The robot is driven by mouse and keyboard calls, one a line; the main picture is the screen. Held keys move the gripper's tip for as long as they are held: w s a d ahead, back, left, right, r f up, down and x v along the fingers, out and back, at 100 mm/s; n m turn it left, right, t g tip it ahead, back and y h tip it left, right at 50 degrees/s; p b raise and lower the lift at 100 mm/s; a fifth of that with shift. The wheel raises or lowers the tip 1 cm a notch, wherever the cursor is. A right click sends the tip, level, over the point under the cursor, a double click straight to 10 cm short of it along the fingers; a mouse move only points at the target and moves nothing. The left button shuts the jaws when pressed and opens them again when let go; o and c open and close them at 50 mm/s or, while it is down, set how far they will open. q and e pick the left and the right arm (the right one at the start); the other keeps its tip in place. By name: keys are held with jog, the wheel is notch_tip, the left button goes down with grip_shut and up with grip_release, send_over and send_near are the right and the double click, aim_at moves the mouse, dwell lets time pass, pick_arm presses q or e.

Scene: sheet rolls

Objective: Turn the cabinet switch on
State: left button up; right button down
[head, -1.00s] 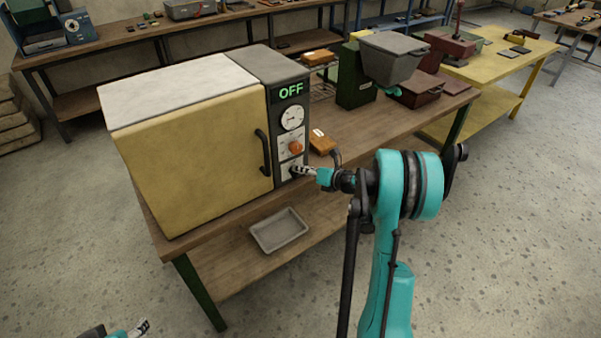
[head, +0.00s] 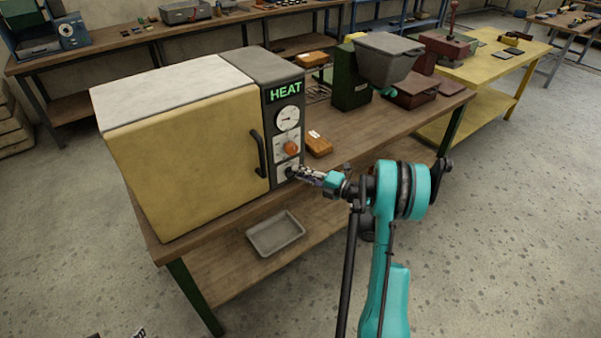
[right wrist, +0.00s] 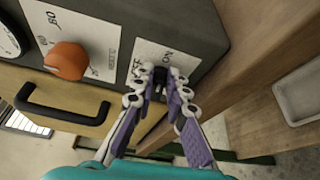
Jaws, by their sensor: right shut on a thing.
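The yellow cabinet (head: 180,150) with a grey control side stands on the wooden bench, door shut. Its display (head: 286,91) reads HEAT in green. Below are a round dial, an orange knob (head: 291,148) and a small black switch (right wrist: 160,80) on a white plate with an ON label. My right gripper (head: 297,172) is at the switch; in the right wrist view (right wrist: 161,86) its fingertips are closed around the switch, partly hiding it and the lettering. Only a tip of my left gripper (head: 139,333) shows at the bottom left edge; its jaws are unclear.
A black door handle (head: 259,153) sticks out left of the switch. An orange box (head: 318,144) lies on the bench right of the cabinet. A grey tray (head: 276,234) lies on the lower shelf. A green machine with a grey hopper (head: 390,60) stands further right.

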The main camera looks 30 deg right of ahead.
jog(key=shift+f+m, duration=0.15)
jog(key=shift+m, duration=0.35)
jog(key=c, duration=1.5)
grip_release()
jog(key=shift+c, duration=0.2)
jog(key=shift+s+d, duration=0.1)
jog(key=v, duration=1.1)
jog(key=shift+s+d+f, duration=0.2)
jog(key=shift+s+f, duration=0.05)
jog(key=shift+s, duration=0.1)
